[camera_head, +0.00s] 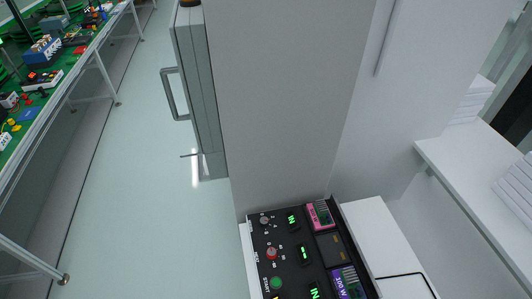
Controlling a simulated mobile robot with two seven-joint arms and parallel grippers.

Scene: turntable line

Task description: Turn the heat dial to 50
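A black control panel (288,237) lies at the bottom of the head view, at the foot of a tall grey-white wall. A grey knob (264,221) and a red knob (271,253) with small marks around it sit near its left edge, with a green round button (276,283) below them. The lettering is too small to read, so I cannot tell which knob is the heat dial or where it points. Small green displays (303,253) stand right of the knobs. Neither of my grippers is in view.
The tall wall (290,100) rises behind the panel. A grey cabinet with a handle (175,95) stands left of it. A green-topped bench (50,70) with small parts runs along the far left. A white shelf (470,165) is at the right. The floor between bench and wall is clear.

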